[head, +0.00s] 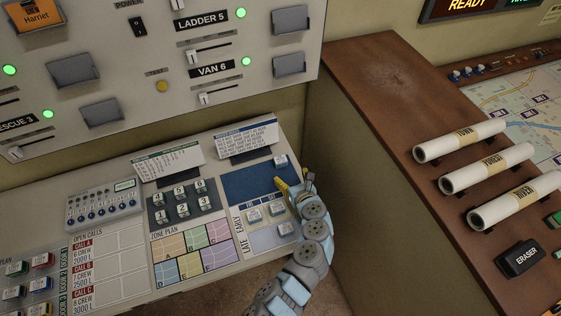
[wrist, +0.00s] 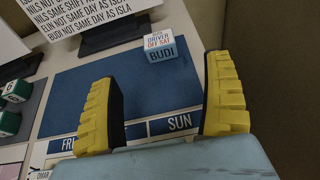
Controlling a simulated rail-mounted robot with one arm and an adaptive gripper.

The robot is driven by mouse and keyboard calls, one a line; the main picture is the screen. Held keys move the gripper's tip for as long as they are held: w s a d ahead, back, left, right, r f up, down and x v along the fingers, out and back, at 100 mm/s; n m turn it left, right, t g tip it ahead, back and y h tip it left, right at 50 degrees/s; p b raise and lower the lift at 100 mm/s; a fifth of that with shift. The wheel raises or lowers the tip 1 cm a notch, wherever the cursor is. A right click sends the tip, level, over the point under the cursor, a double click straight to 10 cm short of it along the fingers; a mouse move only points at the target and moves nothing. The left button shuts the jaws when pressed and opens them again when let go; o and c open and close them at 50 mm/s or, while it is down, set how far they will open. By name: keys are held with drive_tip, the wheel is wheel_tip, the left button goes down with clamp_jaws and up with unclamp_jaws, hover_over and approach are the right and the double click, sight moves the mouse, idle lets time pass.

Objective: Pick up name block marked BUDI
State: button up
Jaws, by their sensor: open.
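The name block marked BUDI (wrist: 161,51) is a small white and blue cube. In the wrist view it sits at the far right corner of a dark blue mat (wrist: 66,95), with DRIVER and OFF SAT on its top face. In the head view the block (head: 280,160) shows at the mat's upper right. My gripper (wrist: 165,105) has yellow fingers spread apart with nothing between them. The block lies beyond the fingertips, between their lines, not touched. In the head view my gripper (head: 291,184) is over the mat's right side.
Several other blocks stand in the day columns below the mat, one of them (head: 285,228) close to my arm. Printed rule cards (head: 247,139) stand behind the mat. A brown cabinet (head: 365,110) rises at the right. Numbered green blocks (head: 180,199) stand left of the mat.

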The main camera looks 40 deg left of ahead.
sight(282, 164)
drive_tip(key=shift+b+x, duration=0.55)
drive_tip(key=shift+x, duration=2.95)
drive_tip(key=shift+w+a+f+b, duration=0.3)
drive_tip(key=shift+a+f+b, duration=0.2)
drive_tip(key=shift+a, duration=0.15)
drive_tip(key=shift+w+a+f+b, duration=0.25)
drive_tip(key=shift+a+f+b, duration=0.25)
drive_tip(key=shift+a+f, duration=0.1)
drive_tip(key=shift+b+x, duration=0.5)
drive_tip(key=shift+x, duration=0.4)
drive_tip(key=shift+r, duration=0.2)
drive_tip(key=c, duration=1.2)
